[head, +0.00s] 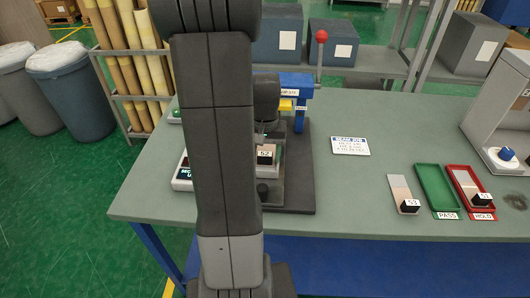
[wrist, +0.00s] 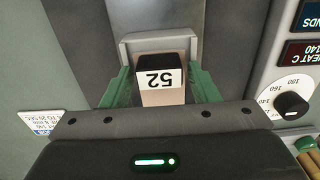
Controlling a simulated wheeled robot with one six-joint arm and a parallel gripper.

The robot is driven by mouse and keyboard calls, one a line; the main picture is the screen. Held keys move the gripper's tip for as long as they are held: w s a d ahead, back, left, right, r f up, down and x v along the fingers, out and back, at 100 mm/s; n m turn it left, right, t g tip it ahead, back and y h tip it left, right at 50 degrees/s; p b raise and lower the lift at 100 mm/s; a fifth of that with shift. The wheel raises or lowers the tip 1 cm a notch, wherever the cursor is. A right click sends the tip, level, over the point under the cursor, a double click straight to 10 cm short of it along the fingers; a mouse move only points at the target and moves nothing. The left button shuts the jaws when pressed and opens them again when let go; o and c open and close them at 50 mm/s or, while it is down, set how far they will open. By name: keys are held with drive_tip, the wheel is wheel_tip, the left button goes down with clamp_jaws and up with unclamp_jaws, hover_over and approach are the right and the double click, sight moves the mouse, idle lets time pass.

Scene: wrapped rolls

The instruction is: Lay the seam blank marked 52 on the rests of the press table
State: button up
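The seam blank marked 52 (wrist: 158,95) has a tan body and a black end with a white label. In the wrist view it lies between the green fingers of my gripper (wrist: 160,72). The fingers are close on both sides; whether they touch it I cannot tell. A light grey bracket-like edge (wrist: 157,40) runs around its far end. In the head view the blank (head: 265,158) shows just right of my arm, at the press (head: 297,165). My arm hides much of the press, and I cannot see whether the blank bears on the rests.
Right of the press lie a job card (head: 350,146), a blank marked 53 (head: 405,197), a green PASS tray (head: 431,186) and a red HOLD tray (head: 488,214) with another blank. A control panel with a dial (wrist: 291,105) stands close right in the wrist view.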

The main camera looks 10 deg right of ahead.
drive_tip(key=shift+o, duration=0.7)
drive_tip(key=shift+r, duration=0.25)
wheel_tip(320, 180, up, 13)
drive_tip(key=shift+r, duration=0.15)
wheel_tip(320, 180, down, 14)
drive_tip(key=shift+r, duration=0.25)
idle(0.5)
